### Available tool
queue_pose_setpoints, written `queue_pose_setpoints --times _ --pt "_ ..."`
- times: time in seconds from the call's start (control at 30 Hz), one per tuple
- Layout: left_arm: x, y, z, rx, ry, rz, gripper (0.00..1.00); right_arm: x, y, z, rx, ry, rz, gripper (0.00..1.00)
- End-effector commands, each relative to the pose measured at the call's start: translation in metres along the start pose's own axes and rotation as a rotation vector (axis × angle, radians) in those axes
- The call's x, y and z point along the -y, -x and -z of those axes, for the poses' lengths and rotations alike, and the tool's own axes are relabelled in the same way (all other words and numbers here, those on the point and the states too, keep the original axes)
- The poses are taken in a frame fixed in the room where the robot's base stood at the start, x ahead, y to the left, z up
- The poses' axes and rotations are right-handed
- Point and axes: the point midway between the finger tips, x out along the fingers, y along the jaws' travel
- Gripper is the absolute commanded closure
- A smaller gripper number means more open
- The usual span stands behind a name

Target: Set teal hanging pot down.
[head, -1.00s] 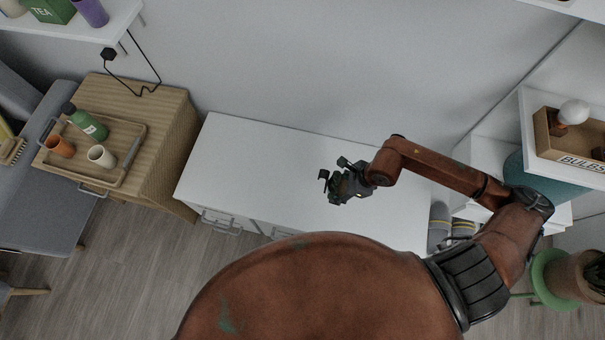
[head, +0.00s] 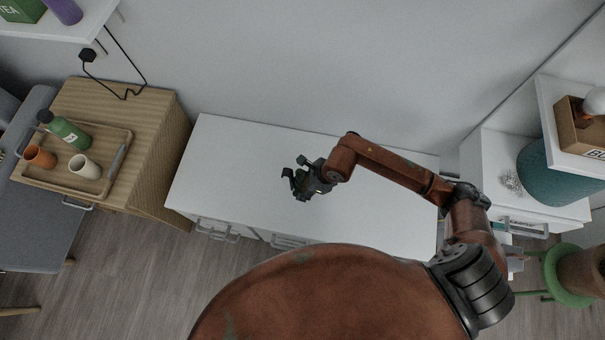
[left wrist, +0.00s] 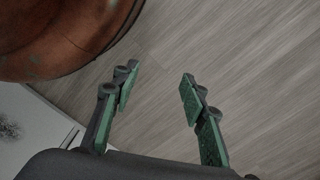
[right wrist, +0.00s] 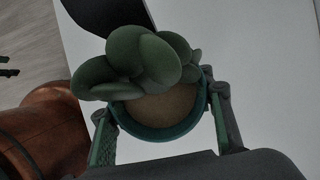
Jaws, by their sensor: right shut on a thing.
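The teal hanging pot (right wrist: 172,133) shows in the right wrist view, with pale brown soil and thick rounded green leaves. My right gripper (right wrist: 160,104) is shut on it, one finger on each side of the rim. In the head view my right gripper (head: 298,182) is over the white desk top (head: 235,160). The pot is hard to make out there, and I cannot tell if its base touches the desk. My left gripper (left wrist: 160,75) is open and empty over the wooden floor in the left wrist view; it is not in the head view.
The desk top around my right gripper looks bare. Left of the desk stands a wooden cabinet (head: 170,130) with a tray (head: 112,178) holding a green bottle and two cups. On the right are a white shelf unit (head: 490,160), a large teal container (head: 550,178) and a green stool (head: 565,285).

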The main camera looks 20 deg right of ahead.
Motion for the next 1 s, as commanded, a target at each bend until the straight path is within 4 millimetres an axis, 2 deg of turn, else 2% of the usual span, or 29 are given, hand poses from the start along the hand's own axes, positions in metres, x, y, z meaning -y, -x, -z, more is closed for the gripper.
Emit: queue_pose_setpoints --times 0.2,0.4,0.8,0.83,1.0 --pt "-0.009 0.033 0.011 -0.002 0.0 -0.012 0.6 0.0 -0.024 0.006 0.0 -0.002 -0.004 0.9" --pt "-0.013 0.057 0.016 -0.002 0.0 -0.019 0.6 0.0 -0.033 0.009 0.001 -0.001 -0.001 0.9" --pt "-0.014 0.061 0.017 -0.003 0.0 -0.02 0.6 0.001 -0.034 0.01 0.002 -0.001 0.0 0.9" --pt "-0.014 0.062 0.018 -0.004 0.0 -0.02 0.6 0.001 -0.035 0.011 0.0 -0.001 -0.001 0.51" --pt "-0.014 0.062 0.018 -0.005 0.0 -0.02 0.6 0.001 -0.034 0.011 0.0 -0.001 -0.001 0.4"
